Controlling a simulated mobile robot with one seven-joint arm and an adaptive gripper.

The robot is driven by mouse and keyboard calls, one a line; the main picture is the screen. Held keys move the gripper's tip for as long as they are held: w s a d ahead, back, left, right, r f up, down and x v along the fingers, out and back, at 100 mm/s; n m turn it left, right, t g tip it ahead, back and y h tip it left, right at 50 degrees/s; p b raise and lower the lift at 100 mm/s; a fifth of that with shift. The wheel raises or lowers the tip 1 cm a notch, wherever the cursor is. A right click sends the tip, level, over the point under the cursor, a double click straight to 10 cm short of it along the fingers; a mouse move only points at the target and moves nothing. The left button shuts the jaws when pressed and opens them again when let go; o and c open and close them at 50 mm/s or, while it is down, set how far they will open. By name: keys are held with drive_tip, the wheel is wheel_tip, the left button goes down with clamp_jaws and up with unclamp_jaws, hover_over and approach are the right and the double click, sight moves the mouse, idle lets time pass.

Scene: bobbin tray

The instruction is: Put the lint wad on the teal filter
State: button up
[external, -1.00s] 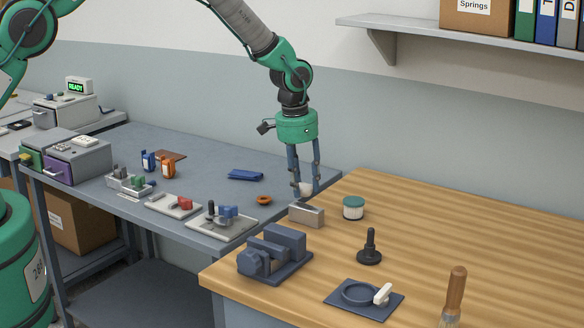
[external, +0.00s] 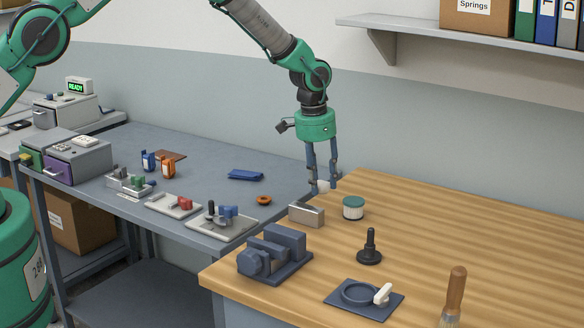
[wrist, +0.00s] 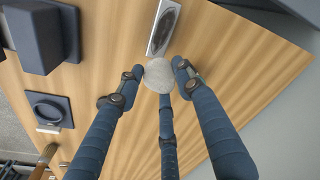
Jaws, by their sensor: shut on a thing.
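The lint wad (external: 323,187) is a small pale grey-white lump. My gripper (external: 322,184) is shut on it and points down, holding it above the wooden table near its back left edge. In the wrist view the lint wad (wrist: 158,76) sits between the fingertips. The teal filter (external: 353,207) is a short white cylinder with a teal top, upright on the wooden table. In the external view it is to the right of and lower than my gripper, apart from the wad. I cannot make out the filter in the wrist view.
A grey metal block (external: 306,214) stands left of the filter; it also shows in the wrist view (wrist: 163,28). A dark vise (external: 275,253), a black knobbed post (external: 369,248), a dark plate with a ring (external: 362,296) and a brush (external: 454,295) are nearer. The table's right side is clear.

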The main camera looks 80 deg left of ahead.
hover_over(354, 201)
drive_tip(key=shift+s+f+p, duration=0.15)
drive_tip(key=shift+f+p, duration=0.3)
drive_tip(key=shift+f, duration=0.05)
idle(0.4)
drive_tip(key=shift+f, duration=1.7)
drive_tip(key=shift+f, duration=0.2)
drive_tip(key=o, duration=0.7)
drive_tip(key=shift+o, duration=0.2)
drive_tip(key=shift+r+p, duration=0.25)
drive_tip(key=shift+p, duration=0.05)
wheel_tip(354, 201, up, 12)
drive_tip(key=s+b, duration=0.1)
drive_tip(key=shift+s+d, duration=0.2)
